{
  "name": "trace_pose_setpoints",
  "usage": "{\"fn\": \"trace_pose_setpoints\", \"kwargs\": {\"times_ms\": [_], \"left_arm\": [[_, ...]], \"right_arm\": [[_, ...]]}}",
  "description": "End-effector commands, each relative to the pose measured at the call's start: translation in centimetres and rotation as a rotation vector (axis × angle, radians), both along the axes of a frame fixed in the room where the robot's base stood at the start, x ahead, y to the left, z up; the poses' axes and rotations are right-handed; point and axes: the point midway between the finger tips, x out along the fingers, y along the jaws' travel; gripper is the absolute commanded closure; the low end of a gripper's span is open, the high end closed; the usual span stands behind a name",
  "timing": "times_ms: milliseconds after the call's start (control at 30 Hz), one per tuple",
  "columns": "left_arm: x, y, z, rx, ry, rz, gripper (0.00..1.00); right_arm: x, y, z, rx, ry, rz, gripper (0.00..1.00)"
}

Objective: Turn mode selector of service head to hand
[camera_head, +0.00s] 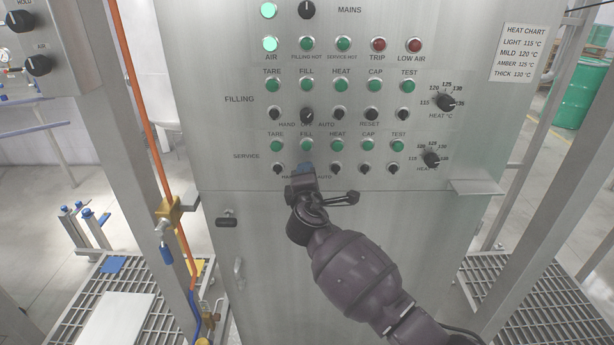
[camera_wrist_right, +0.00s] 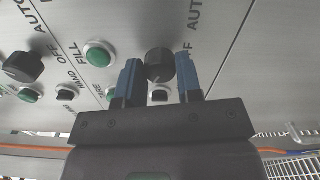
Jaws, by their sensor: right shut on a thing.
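The service head's mode selector is a black knob (camera_wrist_right: 159,64) below the green FILL lamp (camera_head: 306,146) of the SERVICE row. In the head view my right gripper (camera_head: 304,170) covers this knob, and its arm comes up from the lower right. In the right wrist view the gripper's two blue fingers (camera_wrist_right: 160,78) stand on either side of the knob, shut on it. Parts of the OFF and AUTO labels show beside the knob. Which way its pointer faces is not clear. My left gripper is not in view.
The filling head's own mode selector (camera_head: 307,115) is in the row above. Small black switches and green lamps sit close on both sides. Two HEAT dials (camera_head: 431,159) are at the right. A small shelf (camera_head: 475,187) juts from the panel's lower right. A door handle (camera_head: 227,218) is lower left.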

Motion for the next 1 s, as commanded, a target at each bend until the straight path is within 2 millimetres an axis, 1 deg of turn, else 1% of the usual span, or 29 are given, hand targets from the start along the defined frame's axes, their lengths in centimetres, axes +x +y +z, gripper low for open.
{"fn": "trace_pose_setpoints", "kwargs": {"times_ms": [67, 100, 233, 533, 667, 767, 1000], "left_arm": [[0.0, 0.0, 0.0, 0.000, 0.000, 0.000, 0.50], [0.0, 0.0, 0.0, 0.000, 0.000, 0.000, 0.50], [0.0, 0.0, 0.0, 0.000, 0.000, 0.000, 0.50], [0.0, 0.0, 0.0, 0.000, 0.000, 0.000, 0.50], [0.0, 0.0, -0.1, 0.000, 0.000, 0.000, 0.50], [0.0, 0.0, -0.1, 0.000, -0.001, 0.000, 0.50], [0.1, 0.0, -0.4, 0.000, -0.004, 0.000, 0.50]], "right_arm": [[0.0, 0.0, 0.1, 0.000, -0.003, 0.001, 0.91], [0.0, 0.0, 0.1, 0.000, -0.003, 0.001, 0.61], [0.0, 0.0, 0.1, 0.000, -0.002, 0.000, 0.42], [-0.1, 0.0, 0.0, 0.001, -0.001, 0.000, 0.42], [-0.8, 0.0, -0.1, 0.001, 0.000, 0.000, 0.42], [-1.9, 0.0, -0.1, 0.003, 0.000, 0.000, 0.42], [-5.6, 0.0, -0.1, 0.004, -0.001, 0.001, 0.42]]}}
